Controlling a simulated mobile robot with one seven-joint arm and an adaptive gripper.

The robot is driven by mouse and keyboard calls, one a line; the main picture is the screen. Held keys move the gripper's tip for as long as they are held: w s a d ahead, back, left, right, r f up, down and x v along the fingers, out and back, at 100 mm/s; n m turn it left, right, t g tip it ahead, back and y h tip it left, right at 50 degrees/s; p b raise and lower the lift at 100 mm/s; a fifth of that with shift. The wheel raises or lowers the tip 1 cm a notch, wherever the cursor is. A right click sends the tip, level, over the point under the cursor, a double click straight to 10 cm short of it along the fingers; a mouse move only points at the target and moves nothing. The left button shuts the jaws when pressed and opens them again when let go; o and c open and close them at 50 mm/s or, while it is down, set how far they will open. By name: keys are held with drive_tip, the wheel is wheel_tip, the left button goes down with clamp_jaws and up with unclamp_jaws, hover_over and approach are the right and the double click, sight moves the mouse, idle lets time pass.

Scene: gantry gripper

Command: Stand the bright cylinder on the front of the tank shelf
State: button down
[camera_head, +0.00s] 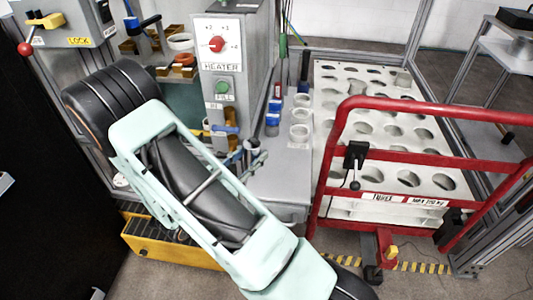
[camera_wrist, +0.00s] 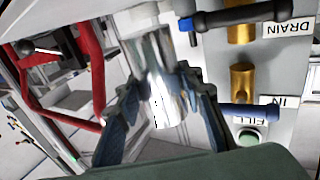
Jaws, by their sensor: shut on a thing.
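My gripper (camera_wrist: 165,98) is shut on the bright cylinder (camera_wrist: 160,85), a shiny silvery piece, in the wrist view. Its two blue-grey fingers press on either side of the cylinder, near the inverted IN and FILL labels. In the head view my gripper (camera_head: 248,158) shows only in part beyond my pale green arm, beside the control panel; the cylinder cannot be made out there. A shelf (camera_head: 128,47) in the left bay, with brown blocks and a white ring on it, may be the tank shelf; I cannot tell for sure.
The heater panel (camera_head: 222,62) has a red knob, a green button and protruding blue-handled valves. Several white rings (camera_head: 300,115) stand on the grey ledge. A red gate (camera_head: 430,108) stands before a white rack with holes (camera_head: 345,95). A yellow box (camera_head: 165,243) lies below.

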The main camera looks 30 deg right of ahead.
sight(247, 168)
drive_tip(key=x, duration=0.5)
drive_tip(key=shift+w+d, duration=0.15)
drive_tip(key=shift+d, duration=0.15)
drive_tip(key=f+b, duration=0.2)
drive_tip(key=f, duration=0.1)
drive_tip(key=shift+w+d, duration=0.2)
drive_tip(key=shift+d, duration=0.2)
drive_tip(key=shift+f, duration=0.15)
drive_tip(key=shift+f, duration=0.2)
drive_tip(key=c, duration=1.6)
unclamp_jaws()
drive_tip(key=shift+r, duration=0.2)
drive_tip(key=p+v, duration=0.2)
drive_tip(key=v, duration=1)
drive_tip(key=shift+a+f, duration=0.1)
drive_tip(key=shift+f, duration=0.05)
